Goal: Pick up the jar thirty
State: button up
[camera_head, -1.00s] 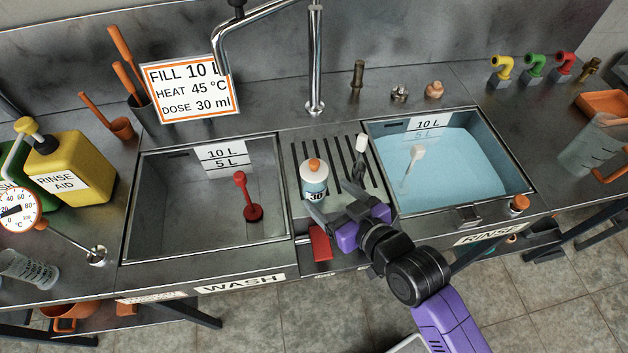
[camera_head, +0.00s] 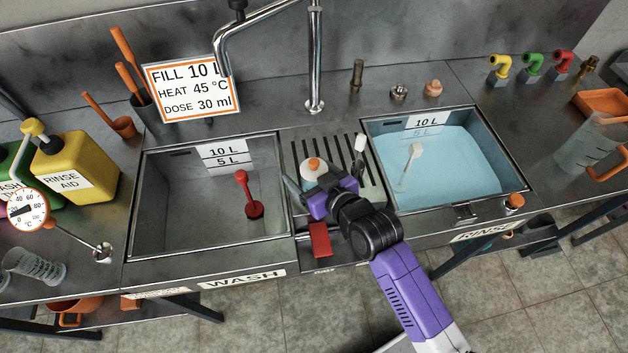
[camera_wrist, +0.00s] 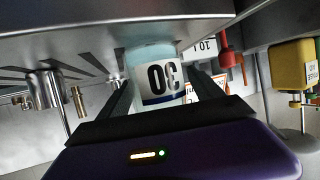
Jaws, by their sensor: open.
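The jar thirty (camera_head: 314,166) is a small white-and-blue jar with an orange cap, standing on the slotted drain board between the two sinks. In the head view its lower part is hidden by my gripper (camera_head: 314,182). In the wrist view the jar (camera_wrist: 162,78) appears upside down, with a white label reading 30. My open gripper (camera_wrist: 160,95) has one dark finger on each side of the jar. I cannot tell whether either finger touches it.
The empty wash sink (camera_head: 190,220) with a red-handled plug lies left. The water-filled rinse sink (camera_head: 522,186) lies right. A white-topped lever (camera_head: 360,144) stands just right of the jar. A tall faucet (camera_head: 315,60) rises behind. A red pedal-like block (camera_head: 320,240) sits in front.

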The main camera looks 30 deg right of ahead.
grip_shut()
jog(key=shift+r, duration=0.15)
